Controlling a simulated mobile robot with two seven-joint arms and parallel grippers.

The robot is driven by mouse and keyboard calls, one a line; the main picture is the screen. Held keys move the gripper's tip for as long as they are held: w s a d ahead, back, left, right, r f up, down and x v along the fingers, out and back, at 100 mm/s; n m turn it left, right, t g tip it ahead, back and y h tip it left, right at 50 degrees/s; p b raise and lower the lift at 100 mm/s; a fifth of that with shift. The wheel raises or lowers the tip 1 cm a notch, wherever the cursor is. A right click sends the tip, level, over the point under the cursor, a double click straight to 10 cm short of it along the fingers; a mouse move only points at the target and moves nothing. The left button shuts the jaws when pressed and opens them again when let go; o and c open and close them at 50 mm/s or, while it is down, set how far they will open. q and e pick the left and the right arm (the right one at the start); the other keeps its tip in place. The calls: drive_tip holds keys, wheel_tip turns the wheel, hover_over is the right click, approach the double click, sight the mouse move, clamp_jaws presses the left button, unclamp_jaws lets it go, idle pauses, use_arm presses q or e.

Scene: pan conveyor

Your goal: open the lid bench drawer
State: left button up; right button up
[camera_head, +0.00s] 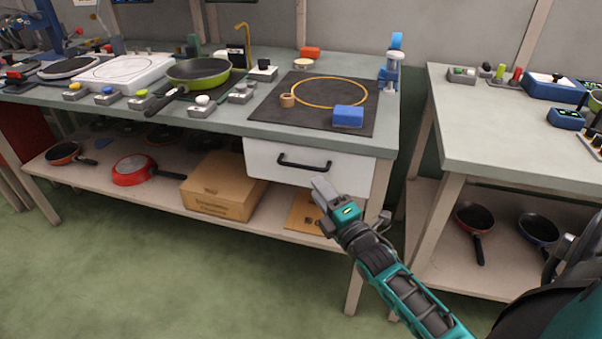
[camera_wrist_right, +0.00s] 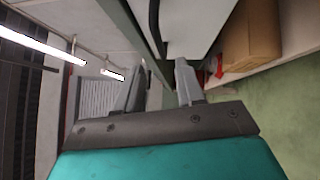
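The white drawer (camera_head: 345,171) sits under the right part of the long bench, and its front looks flush with the bench. Its black bar handle (camera_head: 305,164) runs across the front. My right gripper (camera_head: 322,190) is in front of and just below the handle, near its right end, apart from it. In the right wrist view my right gripper (camera_wrist_right: 162,66) has its two fingers spread with nothing between them. The handle (camera_wrist_right: 154,28) and the white drawer front (camera_wrist_right: 190,22) show beyond the fingertips. My left gripper is out of view.
On the bench top (camera_head: 230,115) are a dark mat (camera_head: 300,118) with a blue block (camera_head: 348,116), and a green pan (camera_head: 199,72). A cardboard box (camera_head: 222,186) and red pan (camera_head: 134,170) lie on the lower shelf. A second table (camera_head: 490,125) stands right. The floor in front is clear.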

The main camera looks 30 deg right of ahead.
drive_tip(key=w+r+b, duration=0.1)
drive_tip(key=w, duration=0.6)
drive_tip(key=shift+w+d, duration=0.25)
drive_tip(key=shift+w, duration=0.15)
clamp_jaws()
